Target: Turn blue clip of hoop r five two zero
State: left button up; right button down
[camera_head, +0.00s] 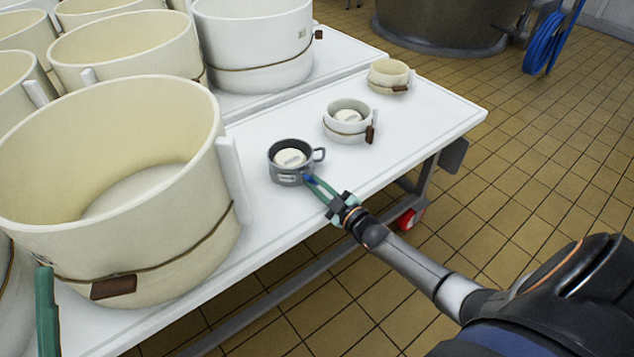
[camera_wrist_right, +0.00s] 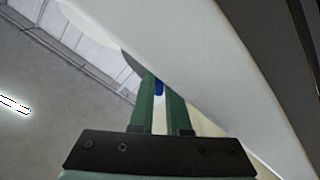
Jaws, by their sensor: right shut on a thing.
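A small grey hoop (camera_head: 276,171) with a side handle stands on the white table, with a pale round piece inside it. Its label is too small to read. A blue clip (camera_head: 309,179) is at the hoop's near right side, and it also shows as a blue bit in the right wrist view (camera_wrist_right: 158,88). My right gripper (camera_head: 311,181) has its green fingers shut on the blue clip, and the fingers (camera_wrist_right: 158,92) hide part of it. A green finger of my left gripper (camera_head: 46,310) shows at the lower left edge; its jaw state is not visible.
A small white hoop (camera_head: 340,128) and a small cream hoop (camera_head: 388,76) stand farther back on the white table (camera_head: 440,110). Large cream hoops (camera_head: 150,270) crowd the left. The table's right edge runs beside my right gripper, with open tiled floor (camera_head: 540,180) beyond.

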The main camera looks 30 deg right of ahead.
jog(key=m, duration=0.3)
jog(key=shift+m, duration=0.3)
pick_arm(q)
jog(key=shift+w+a+f+n+g+y+p, duration=0.15)
jog(key=shift+w+f+n+y, duration=0.25)
jog(key=shift+f, duration=0.25)
jog(key=shift+w+f+n+g+y+p, duration=0.1)
jog(key=shift+w+f+n+y, duration=0.3)
jog(key=shift+f+y, duration=0.2)
jog(key=shift+w+a+f+n+g+y+p, duration=0.15)
jog(key=shift+w+f+n+y, duration=0.25)
jog(key=shift+f, duration=0.3)
pick_arm(e)
jog(key=shift+m, duration=1.9)
pick_arm(q)
jog(key=shift+w+d+f, duration=0.1)
pick_arm(e)
jog(key=c, duration=1.2)
grip_release()
jog(key=shift+o, duration=0.2)
jog(key=shift+s, duration=0.1)
